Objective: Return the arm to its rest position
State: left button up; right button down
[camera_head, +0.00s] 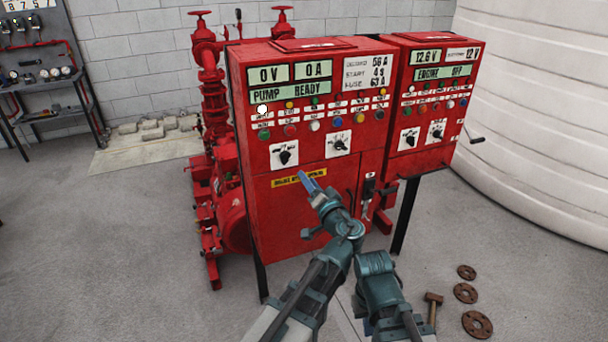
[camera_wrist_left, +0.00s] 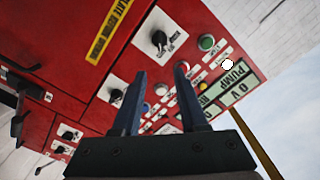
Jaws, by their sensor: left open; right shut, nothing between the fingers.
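My left gripper (camera_head: 311,183) is in front of the red pump control cabinet (camera_head: 285,222), near the yellow label strip (camera_head: 298,178) on its door. In the left wrist view the left gripper (camera_wrist_left: 160,72) has its two dark fingers spread, with nothing held between them. The cabinet's panel, with selector knobs and coloured buttons, shows tilted behind them; I cannot tell the exact gap. My right arm is folded at the lower middle of the head view. Only a small blue part of the right gripper (camera_head: 368,327) shows low down; it is shut and empty.
A second red engine cabinet (camera_head: 430,110) stands at the right, with a white tank (camera_head: 545,110) beyond. Red pump pipework (camera_head: 214,110) is at the left. Several rusty flanges (camera_head: 477,324) and a hammer (camera_head: 433,300) lie on the floor. The left floor is clear.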

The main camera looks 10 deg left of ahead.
pick_arm(q)
jog(key=shift+s+d, duration=0.2)
jog(key=shift+s, duration=0.05)
jog(key=s+a+f+n+g+h, duration=0.2)
jog(key=s+a+f+g, duration=0.3)
jog(key=f, duration=0.4)
jog(key=s+a+f+n+g+h, duration=0.15)
jog(key=s+a+f+g, duration=0.25)
jog(key=s+f+g, duration=0.4)
jog(key=s+d+f+m+g+h+p, duration=0.1)
jog(key=s+d+m+h, duration=0.1)
jog(key=s+d, duration=0.4)
jog(key=s+d+f+m+g+h, duration=0.1)
jog(key=s+d+f+m+h, duration=0.1)
jog(key=s+d, duration=0.4)
jog(key=d+m+h, duration=0.1)
jog(key=d, duration=0.3)
jog(key=shift+s+d+p, duration=0.15)
jog(key=shift+d+p, duration=0.2)
jog(key=shift+p, duration=0.05)
